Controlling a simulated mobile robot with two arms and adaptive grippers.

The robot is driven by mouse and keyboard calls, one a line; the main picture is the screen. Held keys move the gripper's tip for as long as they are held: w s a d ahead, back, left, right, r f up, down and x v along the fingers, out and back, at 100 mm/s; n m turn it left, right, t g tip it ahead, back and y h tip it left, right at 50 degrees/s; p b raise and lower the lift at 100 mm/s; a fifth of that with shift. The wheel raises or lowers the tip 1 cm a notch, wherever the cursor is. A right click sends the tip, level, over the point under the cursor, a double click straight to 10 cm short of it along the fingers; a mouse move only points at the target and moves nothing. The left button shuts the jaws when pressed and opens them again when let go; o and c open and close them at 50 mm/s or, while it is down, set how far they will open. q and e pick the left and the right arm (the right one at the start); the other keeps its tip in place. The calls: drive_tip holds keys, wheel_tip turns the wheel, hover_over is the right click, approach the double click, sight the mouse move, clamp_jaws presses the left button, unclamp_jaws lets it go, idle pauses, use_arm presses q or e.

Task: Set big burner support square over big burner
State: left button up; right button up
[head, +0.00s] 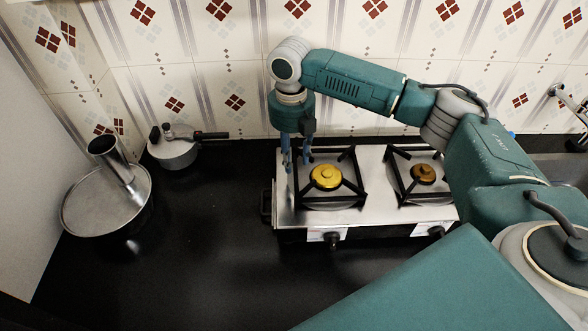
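The two-burner stove (285,215) stands on the dark counter. The big burner (326,175) is the golden cap on its left side. The big burner support (331,207) is a black square frame around that burner, with prongs pointing inward; it looks roughly centred and flat. My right gripper (296,162) points down at the support's back left corner, its blue fingers at the frame. Whether the fingers are closed on the frame is too small to tell. My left gripper is not in view.
The small burner (423,173) has its own black support (400,190) on the stove's right side. A pressure cooker (173,150) and a chimney-like metal vessel (105,205) stand at the left. The tiled wall (200,75) is close behind. The counter's front left is clear.

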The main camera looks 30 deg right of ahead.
wheel_tip(320, 180, up, 7)
drive_tip(key=b, duration=0.1)
drive_tip(key=shift+a+f, duration=0.1)
drive_tip(key=shift+f, duration=0.05)
idle(0.5)
